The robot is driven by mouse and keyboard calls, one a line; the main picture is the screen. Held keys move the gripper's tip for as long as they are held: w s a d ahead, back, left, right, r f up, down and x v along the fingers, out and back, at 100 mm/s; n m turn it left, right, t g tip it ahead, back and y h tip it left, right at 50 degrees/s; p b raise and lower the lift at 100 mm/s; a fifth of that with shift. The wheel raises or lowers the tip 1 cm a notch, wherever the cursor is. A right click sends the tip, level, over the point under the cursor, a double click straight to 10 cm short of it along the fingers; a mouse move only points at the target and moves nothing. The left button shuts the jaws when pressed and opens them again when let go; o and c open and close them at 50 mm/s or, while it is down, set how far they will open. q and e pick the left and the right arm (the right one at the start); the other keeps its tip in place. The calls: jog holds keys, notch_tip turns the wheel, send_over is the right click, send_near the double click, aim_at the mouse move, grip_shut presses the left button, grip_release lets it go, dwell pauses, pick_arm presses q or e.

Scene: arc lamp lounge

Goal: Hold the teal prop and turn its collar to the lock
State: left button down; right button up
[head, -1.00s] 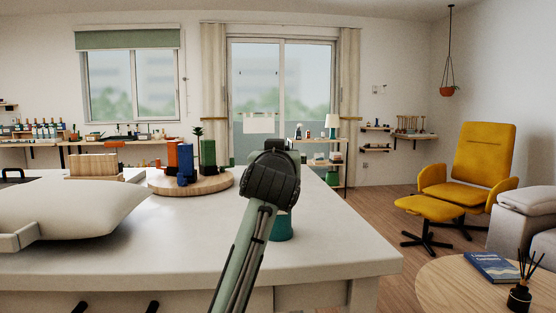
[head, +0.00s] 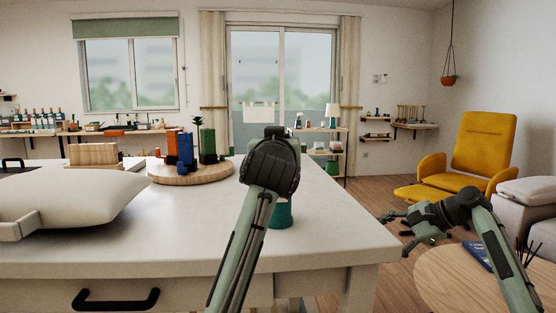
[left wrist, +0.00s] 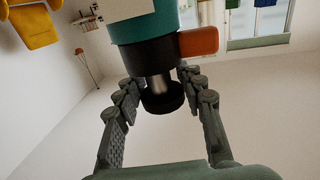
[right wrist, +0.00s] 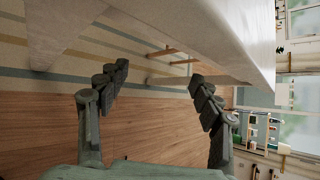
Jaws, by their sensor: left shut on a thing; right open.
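The teal prop (head: 281,214) stands on the white counter, mostly hidden behind my left arm in the head view. In the left wrist view its teal body (left wrist: 145,28) has a pale label, a black collar (left wrist: 155,52) with an orange tab (left wrist: 198,41), a silver stem (left wrist: 159,85) and a black knob (left wrist: 162,98). My left gripper (left wrist: 159,80) is shut on the prop, its fingers either side of the stem area; exact contact is unclear. My right gripper (head: 398,231) is open and empty, right of the counter; it also shows in the right wrist view (right wrist: 158,73).
The counter (head: 330,232) bears a white cushion (head: 75,205) at left and a round wooden board (head: 190,175) with coloured items. A round wooden table (head: 435,285) lies below my right arm. A yellow chair (head: 485,145) stands behind it.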

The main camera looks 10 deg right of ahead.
notch_tip(320, 180, up, 16)
jog(key=s+m+y, duration=0.1)
jog(key=y, duration=0.2)
jog(key=s+a+r+m+g+y, duration=0.1)
jog(key=s+a+r+m+y, duration=0.2)
jog(key=a, duration=0.5)
jog(key=a+r+g+y, duration=0.2)
jog(key=a+r+y, duration=0.15)
jog(key=a, duration=0.35)
jog(key=shift+y, duration=0.25)
jog(key=x, duration=1.1)
jog(key=shift+a+f, duration=0.35)
jog(key=shift+c, duration=0.5)
jog(key=c, duration=1.1)
